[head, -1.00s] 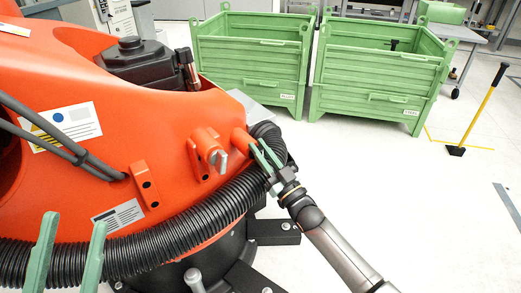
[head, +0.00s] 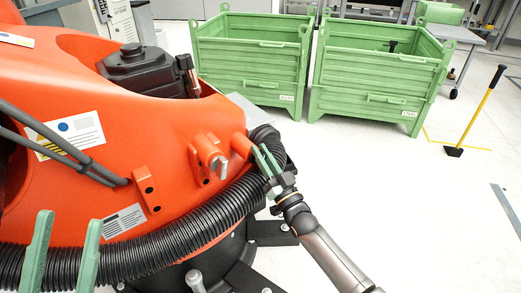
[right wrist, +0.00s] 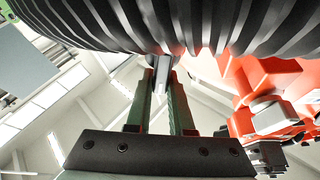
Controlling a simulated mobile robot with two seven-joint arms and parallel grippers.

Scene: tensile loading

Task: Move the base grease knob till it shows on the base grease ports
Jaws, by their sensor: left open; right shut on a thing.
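My right gripper (head: 263,154) is shut at the orange machine's right side, by the black ribbed hose. In the right wrist view its green fingers (right wrist: 166,80) close on a small grey piece (right wrist: 163,77), partly hidden under the hose; I cannot tell for sure that it is the base grease knob. An orange lug with a silver knob-like end (head: 219,164) is left of the gripper, apart from it. An orange block with two dark holes (head: 147,187) is further left; I cannot tell whether these are the base grease ports. My left gripper (head: 67,220) is open and empty at lower left.
The black ribbed hose (head: 170,229) curves round the orange machine (head: 130,160) and passes close over the right fingers in the right wrist view. Green crates (head: 250,75) stand behind. A yellow-handled tool (head: 480,115) stands at right.

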